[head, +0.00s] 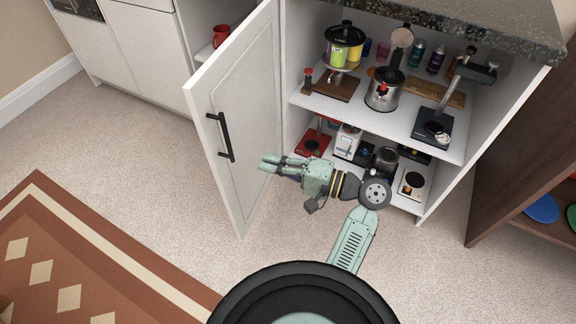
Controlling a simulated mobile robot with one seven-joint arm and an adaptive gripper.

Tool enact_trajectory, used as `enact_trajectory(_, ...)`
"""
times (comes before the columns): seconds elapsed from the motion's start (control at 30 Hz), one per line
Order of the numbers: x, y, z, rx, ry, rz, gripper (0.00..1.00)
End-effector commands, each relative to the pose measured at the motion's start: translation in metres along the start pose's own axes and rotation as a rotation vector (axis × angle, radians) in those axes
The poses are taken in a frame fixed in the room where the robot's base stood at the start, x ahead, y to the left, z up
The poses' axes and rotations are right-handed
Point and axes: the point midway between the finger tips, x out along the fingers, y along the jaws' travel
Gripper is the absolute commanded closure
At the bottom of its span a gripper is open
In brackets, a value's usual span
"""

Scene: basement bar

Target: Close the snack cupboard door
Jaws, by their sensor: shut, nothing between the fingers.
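The white cupboard door (245,95) stands wide open in the head view, hinged at the cupboard's left side and swung out toward me. A black bar handle (225,137) is on its outer face, to the left. My gripper (263,163) is shut and empty. It is at the inner side of the door, near its lower half, pointing left. I cannot tell whether the fingertips touch the door. The open cupboard (305,98) has two visible shelves. My arm hides part of the lower shelf's front.
Small appliances fill the lower shelf. A red mug (221,34) sits in an open space behind the door. A brown shelf unit (515,130) stands at right. Carpet left of the door is clear, with a patterned rug (75,255) nearer me.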

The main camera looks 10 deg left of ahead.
Motion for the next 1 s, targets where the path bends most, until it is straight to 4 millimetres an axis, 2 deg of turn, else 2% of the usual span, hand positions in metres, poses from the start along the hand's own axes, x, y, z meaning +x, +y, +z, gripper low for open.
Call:
enact_trajectory(0.03,0.012,-0.002,0.001,0.002,-0.004,-0.001,1.00)
enact_trajectory(0.2,0.043,-0.002,0.001,0.001,-0.003,0.000,1.00)
enact_trajectory(0.4,0.063,-0.001,0.000,0.001,-0.001,0.000,1.00)
enact_trajectory(1.0,0.073,0.000,0.002,0.001,0.016,0.000,1.00)
